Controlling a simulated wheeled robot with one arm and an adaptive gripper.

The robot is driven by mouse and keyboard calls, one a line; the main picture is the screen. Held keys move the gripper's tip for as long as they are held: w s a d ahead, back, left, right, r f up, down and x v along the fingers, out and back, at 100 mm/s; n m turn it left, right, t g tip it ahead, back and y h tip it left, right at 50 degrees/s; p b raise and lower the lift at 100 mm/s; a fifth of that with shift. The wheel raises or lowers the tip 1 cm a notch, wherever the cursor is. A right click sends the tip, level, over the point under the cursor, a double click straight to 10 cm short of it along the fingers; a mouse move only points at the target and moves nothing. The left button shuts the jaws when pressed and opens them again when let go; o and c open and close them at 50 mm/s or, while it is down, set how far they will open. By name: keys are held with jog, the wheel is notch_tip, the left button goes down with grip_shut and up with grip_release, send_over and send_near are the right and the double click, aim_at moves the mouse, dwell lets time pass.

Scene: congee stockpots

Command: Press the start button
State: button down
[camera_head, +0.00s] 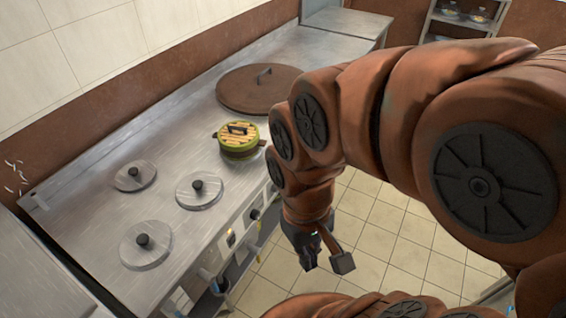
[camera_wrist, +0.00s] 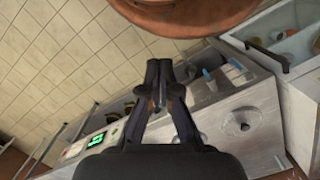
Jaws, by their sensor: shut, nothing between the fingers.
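I cannot make out which part is the start button. My gripper (camera_wrist: 159,70) is shut and empty, its fingertips in front of the panel in that view and hiding part of it. In the head view my gripper (camera_head: 309,264) hangs over the tiled floor, to the right of the stove front and apart from it. A dark knob (camera_head: 255,214) shows on the front there.
The steel counter (camera_head: 105,205) carries several round lids with black knobs, a green pot (camera_head: 239,148) with a wooden lid, and a large brown lid (camera_head: 259,88). A shelf (camera_head: 462,20) stands at the back. The tiled floor (camera_head: 400,240) beside the stove looks clear.

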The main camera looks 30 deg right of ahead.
jog(key=w+a+f+y+b, duration=0.3)
jog(key=w+a+y+b, duration=0.15)
jog(key=w, duration=0.25)
jog(key=w+a+f+y+b, duration=0.25)
jog(key=w+a+b, duration=0.25)
jog(key=w, duration=0.3)
jog(key=w+d+f+m+t+y+b, duration=0.1)
jog(key=w+d+f+t+y+b, duration=0.2)
jog(key=w, duration=0.5)
jog(key=w+d+f+m+y+b, duration=0.15)
jog(key=w+d+y+b, duration=0.25)
jog(key=w, duration=0.4)
jog(key=w+d+f+m+t+b, duration=0.2)
jog(key=w+d+f+t+b, duration=0.15)
jog(key=d+f, duration=0.4)
jog(key=w+d+f+m+t+b, duration=0.25)
jog(key=w+d+f+t, duration=0.2)
jog(key=d, duration=0.65)
jog(key=s+d+f+m+t+h+b, duration=0.1)
jog(key=d+f+m+t+h+b, duration=0.1)
jog(key=d+f, duration=0.5)
jog(key=s+d+f+m+t+h+b, duration=0.2)
jog(key=d+f+t, duration=0.2)
jog(key=d+f, duration=0.3)
jog(key=d, duration=0.5)
jog(key=shift+d+m+h, duration=0.25)
jog(key=shift+m+h, duration=0.15)
